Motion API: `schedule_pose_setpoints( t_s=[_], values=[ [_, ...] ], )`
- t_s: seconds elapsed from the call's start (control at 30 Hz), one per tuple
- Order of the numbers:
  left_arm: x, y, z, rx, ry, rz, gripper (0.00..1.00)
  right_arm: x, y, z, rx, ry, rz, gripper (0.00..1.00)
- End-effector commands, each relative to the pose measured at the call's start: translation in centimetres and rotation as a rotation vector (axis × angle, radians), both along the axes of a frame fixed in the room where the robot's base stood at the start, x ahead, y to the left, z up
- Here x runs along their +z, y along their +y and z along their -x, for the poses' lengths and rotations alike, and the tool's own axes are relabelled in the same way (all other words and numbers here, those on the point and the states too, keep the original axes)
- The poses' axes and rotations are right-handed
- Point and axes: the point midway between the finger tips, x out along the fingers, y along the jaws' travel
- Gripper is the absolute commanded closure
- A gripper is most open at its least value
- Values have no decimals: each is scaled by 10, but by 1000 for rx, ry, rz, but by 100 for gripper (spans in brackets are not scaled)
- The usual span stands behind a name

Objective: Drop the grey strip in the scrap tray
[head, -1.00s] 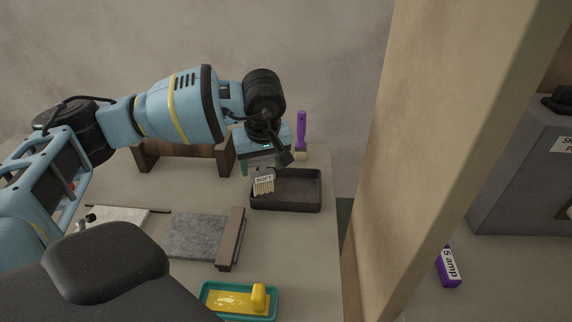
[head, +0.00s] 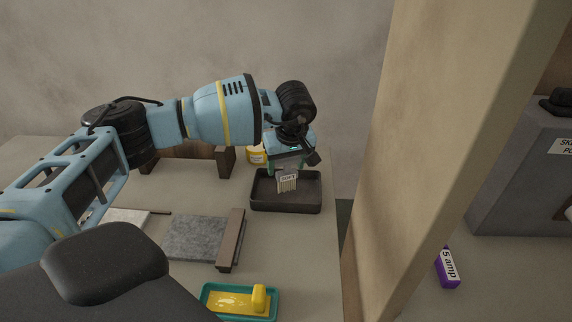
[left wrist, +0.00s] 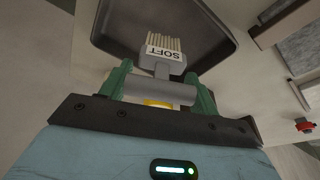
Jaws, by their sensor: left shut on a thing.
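My left gripper (head: 287,168) is shut on a grey-handled brush (head: 288,182) with pale bristles and a label reading "SOFT". It holds the brush bristles-down over the dark scrap tray (head: 308,200). In the left wrist view the brush (left wrist: 164,50) hangs between the green fingers, with the tray (left wrist: 208,42) beyond it. The tray floor that shows looks empty. A flat grey felt piece (head: 194,237) lies on the table, left of the tray and nearer me. I see no separate grey strip in the gripper. My right gripper is not in view.
A brown bar (head: 230,240) lies along the felt's right edge. A teal dish (head: 212,302) with yellow contents is at the front. A yellow-labelled pot (head: 256,154) and a wooden stand (head: 225,160) are behind. A tall beige post (head: 430,130) rises right of the table.

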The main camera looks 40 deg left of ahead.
Motion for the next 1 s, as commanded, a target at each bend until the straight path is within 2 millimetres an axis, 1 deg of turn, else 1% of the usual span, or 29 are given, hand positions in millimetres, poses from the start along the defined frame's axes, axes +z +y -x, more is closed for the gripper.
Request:
schedule_pose_setpoints(
  t_s=[0.1, 0.3, 0.43, 0.47, 0.6, 0.63, 0.87, 1.0],
  values=[
    [-6, 0, 0, 2, -2, 0, 61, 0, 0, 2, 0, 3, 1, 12],
    [-6, 0, 0, 1, -2, 0, 61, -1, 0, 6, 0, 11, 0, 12],
    [-10, 0, 0, 1, -2, 0, 61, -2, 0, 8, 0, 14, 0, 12],
    [-10, 0, 0, 1, -2, 0, 38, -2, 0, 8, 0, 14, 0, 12],
    [-9, 0, 0, 1, -2, 0, 19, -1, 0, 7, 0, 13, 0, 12],
    [-9, 0, 0, 1, -2, 0, 17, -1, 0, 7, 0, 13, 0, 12],
    [-9, 0, 0, 1, -2, 0, 17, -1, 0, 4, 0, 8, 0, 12],
    [-3, 0, 0, 0, -4, 0, 17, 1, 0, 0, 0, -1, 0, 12]
  ],
)
